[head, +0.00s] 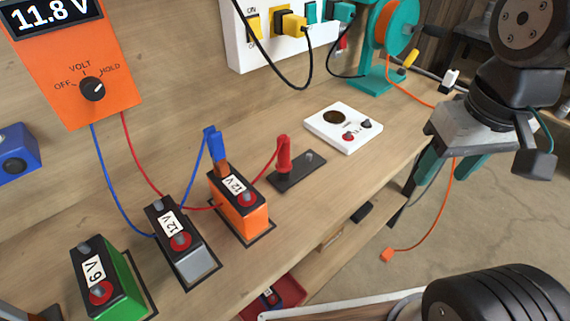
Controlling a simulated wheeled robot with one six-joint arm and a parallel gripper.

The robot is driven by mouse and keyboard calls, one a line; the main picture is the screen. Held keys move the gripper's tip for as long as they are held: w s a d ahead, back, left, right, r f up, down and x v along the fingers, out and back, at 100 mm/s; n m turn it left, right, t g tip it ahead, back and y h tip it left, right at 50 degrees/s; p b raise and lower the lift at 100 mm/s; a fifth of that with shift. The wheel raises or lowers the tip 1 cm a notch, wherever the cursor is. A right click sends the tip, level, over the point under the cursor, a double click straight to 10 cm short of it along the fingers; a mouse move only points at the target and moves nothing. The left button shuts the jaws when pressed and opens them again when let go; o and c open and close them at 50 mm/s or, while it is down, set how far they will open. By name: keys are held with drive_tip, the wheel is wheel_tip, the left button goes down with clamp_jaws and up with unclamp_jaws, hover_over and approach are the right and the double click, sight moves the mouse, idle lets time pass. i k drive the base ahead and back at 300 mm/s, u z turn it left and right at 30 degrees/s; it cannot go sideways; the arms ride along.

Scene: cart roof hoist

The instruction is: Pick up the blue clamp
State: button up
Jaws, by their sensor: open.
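The blue clamp (212,140) stands upright at the back end of the orange 12 V battery (244,213), seemingly on its rear terminal, though the contact is hard to make out. A blue wire runs from the clamp to the orange voltmeter (85,60), which reads 11.8 V. The red clamp (283,153) stands on a black block (300,174) right of the battery, with a red wire attached. My gripper (446,176) is open and empty, its teal fingers pointing down. It is far to the right of the blue clamp, by the bench's right edge.
A grey 12 V battery (181,242) and a green 6 V battery (103,280) stand left of the orange one. A white panel (343,128) lies between the red clamp and my gripper. A power strip (275,35) and teal cable reel (376,78) are behind.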

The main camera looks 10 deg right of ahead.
sight(215, 141)
drive_tip(key=z, duration=1.1)
drive_tip(key=k, duration=0.8)
drive_tip(key=u, duration=1.05)
drive_tip(key=i, duration=0.5)
drive_tip(key=u, duration=0.05)
